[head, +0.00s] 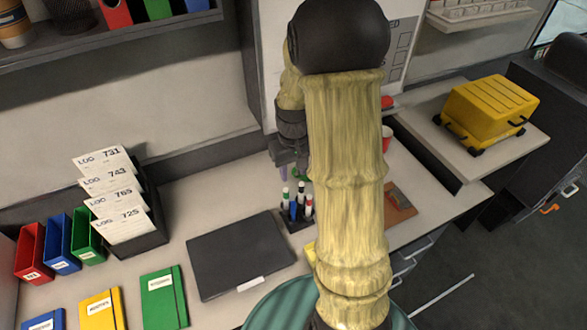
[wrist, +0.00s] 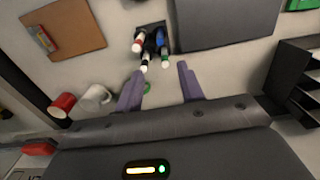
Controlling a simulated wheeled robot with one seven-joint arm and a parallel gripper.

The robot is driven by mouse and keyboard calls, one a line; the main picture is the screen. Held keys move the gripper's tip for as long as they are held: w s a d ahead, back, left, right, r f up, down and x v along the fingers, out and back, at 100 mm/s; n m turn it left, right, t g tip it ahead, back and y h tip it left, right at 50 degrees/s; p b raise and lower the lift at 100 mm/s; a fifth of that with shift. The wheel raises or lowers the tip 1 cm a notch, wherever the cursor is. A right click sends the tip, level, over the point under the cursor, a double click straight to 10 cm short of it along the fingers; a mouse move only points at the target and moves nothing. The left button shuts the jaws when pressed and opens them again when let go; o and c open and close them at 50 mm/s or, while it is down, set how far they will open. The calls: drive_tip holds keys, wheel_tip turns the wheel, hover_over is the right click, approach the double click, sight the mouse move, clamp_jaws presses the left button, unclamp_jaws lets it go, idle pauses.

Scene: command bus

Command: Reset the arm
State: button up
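My arm rises through the middle of the head view in a yellowish sleeve, bent at a dark elbow near the top. My gripper (head: 284,160) is beyond it, above the back of the desk, partly hidden by the arm. A small green item (wrist: 147,88) shows beside the left finger. I cannot tell whether they touch. The marker holder (wrist: 152,27) with several markers lies just beyond the fingertips.
A dark flat case (head: 240,255) lies on the desk left of the markers. A black rack (head: 150,235) holds log cards. A red cup (wrist: 62,104) and white mug (wrist: 93,98) stand near the gripper. A yellow case (head: 490,112) sits at right. A shelf (head: 110,45) overhangs upper left.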

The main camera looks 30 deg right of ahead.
idle(0.4)
drive_tip(key=s+a+r+t, duration=0.2)
drive_tip(key=s+a+r, duration=0.2)
drive_tip(key=s+a, duration=0.5)
drive_tip(key=shift+s+r+t, duration=0.3)
drive_tip(key=shift+s, duration=0.35)
